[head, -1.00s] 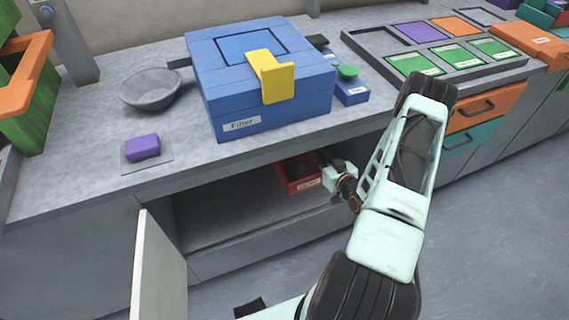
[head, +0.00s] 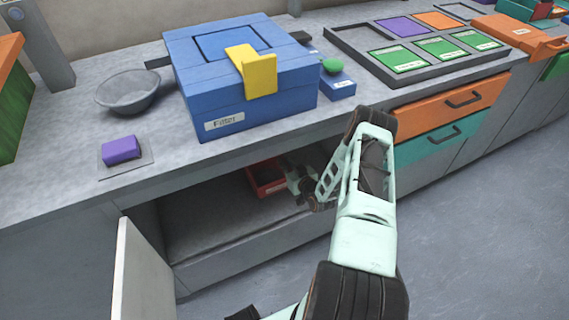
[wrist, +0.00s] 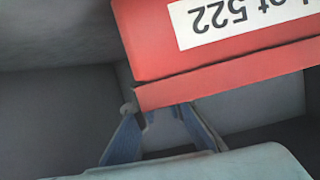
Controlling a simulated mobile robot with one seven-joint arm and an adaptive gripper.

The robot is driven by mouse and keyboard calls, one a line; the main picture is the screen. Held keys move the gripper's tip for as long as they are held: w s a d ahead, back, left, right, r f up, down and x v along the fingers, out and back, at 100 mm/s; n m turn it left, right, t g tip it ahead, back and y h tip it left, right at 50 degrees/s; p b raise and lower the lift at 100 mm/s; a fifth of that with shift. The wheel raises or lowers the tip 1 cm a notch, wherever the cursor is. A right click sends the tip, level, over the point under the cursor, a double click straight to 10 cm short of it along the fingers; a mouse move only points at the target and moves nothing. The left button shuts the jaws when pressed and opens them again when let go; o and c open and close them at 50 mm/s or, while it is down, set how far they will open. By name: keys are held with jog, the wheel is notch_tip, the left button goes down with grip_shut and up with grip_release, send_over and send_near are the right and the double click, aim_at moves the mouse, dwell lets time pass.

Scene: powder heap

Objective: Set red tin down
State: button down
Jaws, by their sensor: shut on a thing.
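I cannot tell whether the tin touches the cupboard floor (head: 205,220).
The cupboard door (head: 140,280) stands open at the left. The counter edge lies above the tin. On the counter are a blue Filter box (head: 250,110) with a yellow handle, a grey bowl (head: 127,95), a purple block (head: 121,150) and a card tray (head: 350,45).

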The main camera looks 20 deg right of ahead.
jog(key=c, duration=2)
grip_release()
jog(key=p+v, duration=0.2)
jog(key=v, duration=1)
jog(key=shift+r+p, duration=0.1)
jog(key=shift+p, duration=0.25)
jog(key=shift+w, duration=0.1)
